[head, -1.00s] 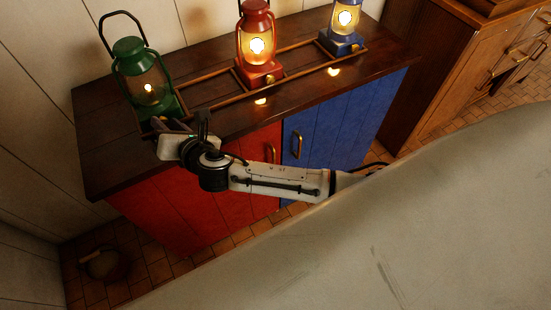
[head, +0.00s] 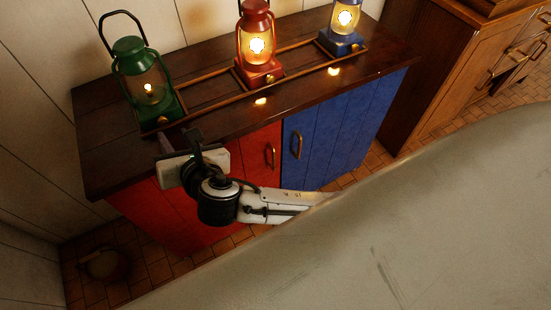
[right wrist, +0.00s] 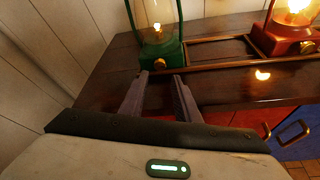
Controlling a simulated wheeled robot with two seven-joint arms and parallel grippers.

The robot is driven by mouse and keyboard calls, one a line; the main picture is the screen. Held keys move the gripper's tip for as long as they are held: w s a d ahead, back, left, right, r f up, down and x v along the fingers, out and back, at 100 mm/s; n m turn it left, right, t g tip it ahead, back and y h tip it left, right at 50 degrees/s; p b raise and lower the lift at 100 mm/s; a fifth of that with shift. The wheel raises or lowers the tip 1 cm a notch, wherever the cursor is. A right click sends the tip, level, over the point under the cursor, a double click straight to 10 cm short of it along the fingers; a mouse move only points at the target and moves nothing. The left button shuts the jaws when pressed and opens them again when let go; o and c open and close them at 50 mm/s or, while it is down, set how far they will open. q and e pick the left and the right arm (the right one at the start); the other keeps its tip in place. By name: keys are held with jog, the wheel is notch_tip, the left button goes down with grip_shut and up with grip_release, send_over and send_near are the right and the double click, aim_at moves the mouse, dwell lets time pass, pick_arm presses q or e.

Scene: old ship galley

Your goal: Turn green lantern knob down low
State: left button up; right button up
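The green lantern (head: 143,72) stands upright at the left end of the counter, its handle raised. Its small flame is much dimmer than those in the other lanterns. Its brass knob (head: 162,120) is on the front of the base and also shows in the right wrist view (right wrist: 158,63). My right gripper (head: 174,139) is in front of the knob, apart from it, over the counter's front edge. In the right wrist view, its two fingers (right wrist: 161,78) are spread with an empty gap, pointing at the lantern base. My left gripper is not in view.
A red lantern (head: 257,45) and a blue lantern (head: 345,22), both bright, stand to the right. A low wooden rail frame (head: 215,101) runs along the dark counter (head: 110,155). Below are red (head: 260,135) and blue (head: 340,130) doors. The left wall is close.

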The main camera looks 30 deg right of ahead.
aim_at(164, 124)
jog(key=x, duration=0.8)
jog(key=shift+w+f, duration=0.15)
jog(key=shift+w, duration=0.05)
jog(key=shift+s+d+f+m+y, duration=0.1)
jog(key=shift+s+f+m+y, duration=0.1)
jog(key=shift+m+y, duration=0.45)
jog(key=shift+d+m+t+y, duration=0.15)
jog(key=shift+m+t+y, duration=0.25)
jog(key=shift+m, duration=0.75)
jog(key=shift+f+m+y, duration=0.15)
jog(key=shift+m+y, duration=0.2)
jog(key=shift+m, duration=0.25)
jog(key=shift+s+d+r+m, duration=0.15)
jog(key=shift+s+r+m, duration=0.05)
jog(key=shift+s+m, duration=0.15)
jog(key=v, duration=1)
jog(key=s+d+f+m+g+h, duration=0.1)
jog(key=s+d+f+m+g, duration=0.1)
jog(key=s+d+f+m, duration=0.3)
jog(key=s+d+f+m+g, duration=0.3)
jog(key=s+d+f+m, duration=0.2)
jog(key=s+f+m, duration=0.7)
jog(key=shift+s+d+f+m+h+p, duration=0.15)
jog(key=shift+d+f+m+h+p, duration=0.2)
jog(key=shift+m, duration=2.4)
